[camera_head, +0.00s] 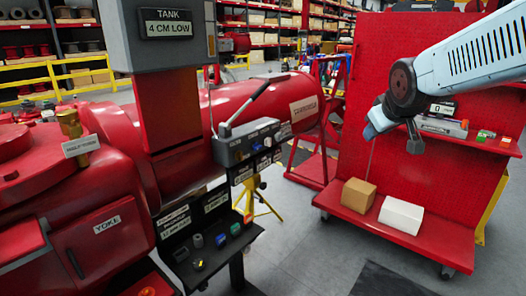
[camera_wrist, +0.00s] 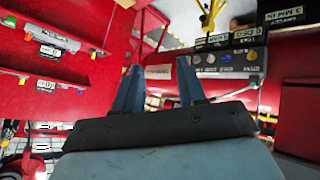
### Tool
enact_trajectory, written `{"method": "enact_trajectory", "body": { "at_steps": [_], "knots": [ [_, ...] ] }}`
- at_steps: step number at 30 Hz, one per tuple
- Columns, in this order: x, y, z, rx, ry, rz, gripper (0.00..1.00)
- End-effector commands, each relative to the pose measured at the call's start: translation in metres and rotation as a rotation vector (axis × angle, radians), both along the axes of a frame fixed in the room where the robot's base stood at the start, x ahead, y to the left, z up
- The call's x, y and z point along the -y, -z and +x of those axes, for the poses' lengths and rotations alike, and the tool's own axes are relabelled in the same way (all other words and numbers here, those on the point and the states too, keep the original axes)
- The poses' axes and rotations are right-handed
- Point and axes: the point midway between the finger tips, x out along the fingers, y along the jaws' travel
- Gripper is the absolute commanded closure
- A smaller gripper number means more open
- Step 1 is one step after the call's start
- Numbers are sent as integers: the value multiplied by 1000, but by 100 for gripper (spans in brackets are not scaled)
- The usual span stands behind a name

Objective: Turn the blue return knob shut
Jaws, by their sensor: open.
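A grey control box (camera_head: 250,141) with a long lever and a row of small knobs stands in the middle of the head view. In the head view, my gripper (camera_head: 374,126) is well to the right of the box, in front of the red panel. How far the knob is turned cannot be told.
A red cart (camera_head: 410,232) on the right carries a brown box (camera_head: 358,194) and a white box (camera_head: 401,214). A dark tray (camera_head: 210,252) with loose coloured parts is below the control box. A large red tank (camera_head: 255,105) lies behind the box.

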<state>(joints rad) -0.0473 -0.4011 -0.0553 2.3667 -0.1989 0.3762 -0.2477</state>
Motion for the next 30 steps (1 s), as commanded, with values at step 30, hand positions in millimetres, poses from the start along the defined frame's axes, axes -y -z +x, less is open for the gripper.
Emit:
{"method": "enact_trajectory", "body": {
  "at_steps": [30],
  "knots": [
    [-108, 120, 312, 688, -877, -653, 60]
  ]
}}
